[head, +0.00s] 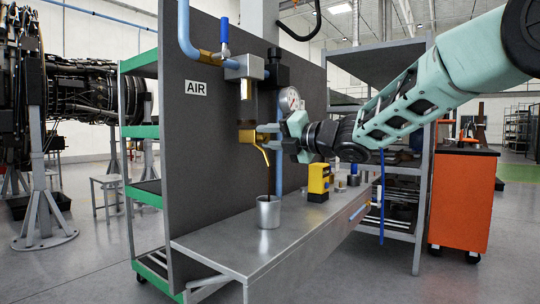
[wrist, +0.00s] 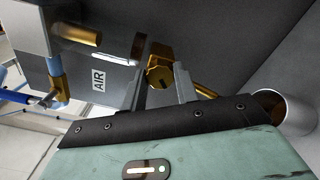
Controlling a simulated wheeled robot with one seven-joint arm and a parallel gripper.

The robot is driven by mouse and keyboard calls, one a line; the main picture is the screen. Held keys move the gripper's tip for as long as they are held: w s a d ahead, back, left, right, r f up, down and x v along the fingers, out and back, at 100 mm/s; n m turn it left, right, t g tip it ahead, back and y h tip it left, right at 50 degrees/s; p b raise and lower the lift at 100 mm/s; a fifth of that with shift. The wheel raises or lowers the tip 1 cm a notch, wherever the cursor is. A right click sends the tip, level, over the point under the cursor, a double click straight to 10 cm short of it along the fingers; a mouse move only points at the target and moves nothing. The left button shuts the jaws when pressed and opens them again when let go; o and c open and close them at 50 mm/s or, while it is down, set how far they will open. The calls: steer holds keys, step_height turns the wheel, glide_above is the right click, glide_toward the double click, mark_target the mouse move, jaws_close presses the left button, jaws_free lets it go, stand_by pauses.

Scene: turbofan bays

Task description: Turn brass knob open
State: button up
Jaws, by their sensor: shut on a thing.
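The brass knob (wrist: 160,77) sits between my two fingers in the wrist view, its flat face toward the camera. My gripper (wrist: 163,88) is shut on it, one finger on each side. In the head view my gripper (head: 263,133) reaches in from the right and meets the brass tap (head: 248,136) on the dark panel; the fingers partly hide the knob there. A brass spout (head: 263,153) slants down from the tap. It also shows right of the knob in the wrist view (wrist: 206,90).
A metal cup (head: 268,213) stands on the grey bench (head: 215,240) below the spout. A yellow device (head: 319,180) stands to its right. A blue-handled valve (head: 225,38) and an AIR label (head: 196,88) are on the panel. A gauge (head: 290,99) is close by my wrist.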

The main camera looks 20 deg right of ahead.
steer(key=shift+f+n+b, duration=0.15)
steer(key=shift+n+b, duration=0.95)
steer(key=shift+b, duration=0.1)
steer(key=o, duration=1)
steer(key=p+v, duration=0.1)
steer(key=v, duration=1.6)
steer(key=shift+s+d+p, duration=0.15)
steer(key=shift+p, duration=0.15)
